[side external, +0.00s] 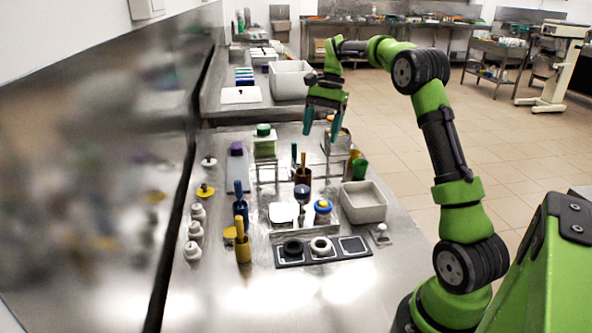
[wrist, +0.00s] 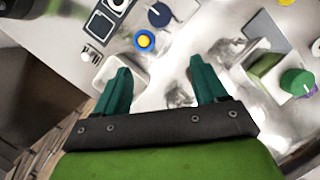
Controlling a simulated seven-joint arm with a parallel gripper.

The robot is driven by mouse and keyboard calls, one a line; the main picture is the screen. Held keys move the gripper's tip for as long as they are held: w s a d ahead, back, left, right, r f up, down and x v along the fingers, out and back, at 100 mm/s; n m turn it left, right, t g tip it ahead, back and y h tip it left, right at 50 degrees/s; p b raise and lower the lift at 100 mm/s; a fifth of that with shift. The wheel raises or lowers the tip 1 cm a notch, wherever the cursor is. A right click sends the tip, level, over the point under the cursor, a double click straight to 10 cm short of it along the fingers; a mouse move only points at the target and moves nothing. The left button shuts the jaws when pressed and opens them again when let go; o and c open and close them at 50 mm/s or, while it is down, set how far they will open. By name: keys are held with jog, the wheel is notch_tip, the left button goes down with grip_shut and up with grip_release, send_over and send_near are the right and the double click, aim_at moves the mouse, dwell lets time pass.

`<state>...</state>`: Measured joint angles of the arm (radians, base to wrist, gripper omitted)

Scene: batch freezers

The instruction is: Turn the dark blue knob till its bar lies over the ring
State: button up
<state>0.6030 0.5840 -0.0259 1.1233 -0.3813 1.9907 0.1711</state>
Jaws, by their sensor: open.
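The dark blue knob (side external: 302,191) is a round cap standing among the fittings mid-table in the side view.
A blue-and-yellow piece (side external: 323,206) stands close beside the knob. A grey bin (side external: 363,203) is to the right, and a black panel (side external: 322,251) with round pieces is in front. Tall blue (side external: 240,208) and yellow (side external: 242,243) handled cups stand left. A green-capped block (side external: 264,143) is behind.

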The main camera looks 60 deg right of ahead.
notch_tip(320, 180, up, 2)
jog(key=m, duration=0.1)
send_near(302, 188)
jog(key=shift+y, duration=0.3)
jog(key=x, duration=0.9)
jog(key=shift+d, duration=0.2)
jog(key=shift+c, duration=0.5)
jog(key=c, duration=1)
